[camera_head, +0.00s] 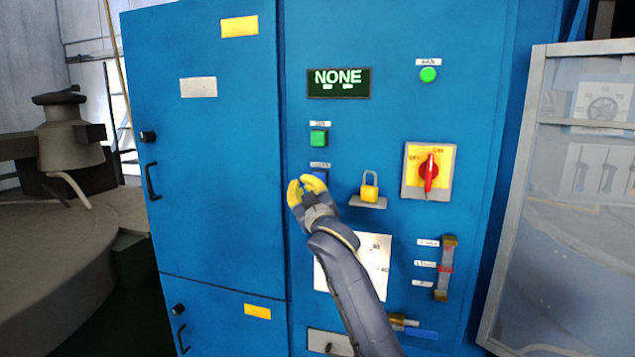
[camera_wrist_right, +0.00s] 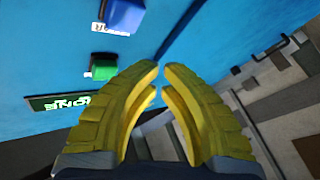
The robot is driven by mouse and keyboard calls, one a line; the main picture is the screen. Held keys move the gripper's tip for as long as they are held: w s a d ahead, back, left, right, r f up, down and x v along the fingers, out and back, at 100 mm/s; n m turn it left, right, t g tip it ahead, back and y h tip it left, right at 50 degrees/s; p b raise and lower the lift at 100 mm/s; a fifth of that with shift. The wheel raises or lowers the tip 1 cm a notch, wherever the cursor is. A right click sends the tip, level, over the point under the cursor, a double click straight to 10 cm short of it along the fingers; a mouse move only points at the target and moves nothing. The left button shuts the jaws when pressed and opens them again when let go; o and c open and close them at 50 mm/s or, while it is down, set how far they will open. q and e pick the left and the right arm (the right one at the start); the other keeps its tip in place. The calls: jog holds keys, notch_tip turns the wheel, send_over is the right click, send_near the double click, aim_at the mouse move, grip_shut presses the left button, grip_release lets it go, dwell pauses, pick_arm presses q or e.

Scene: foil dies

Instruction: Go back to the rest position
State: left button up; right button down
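My right gripper (camera_head: 304,186) has yellow fingers and is in front of the blue cabinet (camera_head: 215,130), just below and left of the blue button (camera_head: 319,169). In the right wrist view its fingers (camera_wrist_right: 161,70) curve toward each other with a narrow gap between the tips and nothing between them. The blue button (camera_wrist_right: 124,15) and green button (camera_wrist_right: 117,68) show beyond the fingers there. The right arm reaches up from the bottom of the head view. My left gripper is not in view.
The panel carries a display reading NONE (camera_head: 339,83), a green button (camera_head: 319,137), a yellow padlock (camera_head: 369,187) on a small shelf and a red rotary switch (camera_head: 429,172). A framed clear panel (camera_head: 538,125) stands at right. Grey machinery (camera_head: 70,140) is at left.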

dwell(0.3)
